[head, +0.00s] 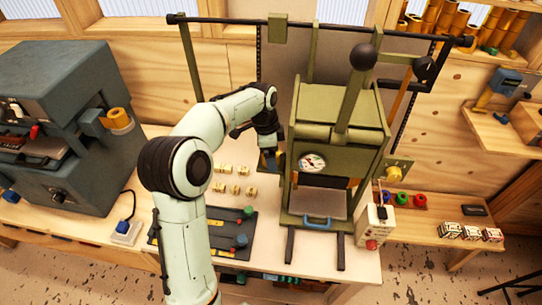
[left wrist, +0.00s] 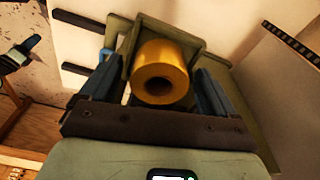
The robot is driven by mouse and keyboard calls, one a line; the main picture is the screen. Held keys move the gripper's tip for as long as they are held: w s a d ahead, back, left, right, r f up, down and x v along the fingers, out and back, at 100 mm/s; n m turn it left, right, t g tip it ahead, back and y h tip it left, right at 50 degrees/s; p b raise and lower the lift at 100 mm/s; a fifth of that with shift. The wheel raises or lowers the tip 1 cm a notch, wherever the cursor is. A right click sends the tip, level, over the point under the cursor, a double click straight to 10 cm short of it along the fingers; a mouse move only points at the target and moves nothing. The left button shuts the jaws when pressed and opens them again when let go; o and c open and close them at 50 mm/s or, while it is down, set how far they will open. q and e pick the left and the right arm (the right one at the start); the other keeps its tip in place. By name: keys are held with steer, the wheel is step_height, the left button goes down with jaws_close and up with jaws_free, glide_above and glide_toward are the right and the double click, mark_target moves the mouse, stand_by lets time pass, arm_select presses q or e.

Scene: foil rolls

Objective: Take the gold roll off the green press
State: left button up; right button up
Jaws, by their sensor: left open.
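The green press (head: 336,105) stands right of centre on the bench in the head view, with a lever and a dial. My left gripper (head: 269,160) is at the left side of the press. In the left wrist view the gold roll (left wrist: 162,66) sits in a green bracket (left wrist: 193,42) on the press, its hollow end facing the camera. The open left gripper (left wrist: 157,82) has one dark finger on each side of the roll. I cannot tell whether the fingers touch it. In the head view the gripper and press mostly hide this roll. My right gripper is not in view.
A dark grey machine (head: 58,120) with another gold roll (head: 118,118) stands at the left. An overhead bar (head: 320,25) crosses behind.

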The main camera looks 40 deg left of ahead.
arm_select(q)
steer(key=c, duration=1.2)
steer(key=shift+r, duration=0.15)
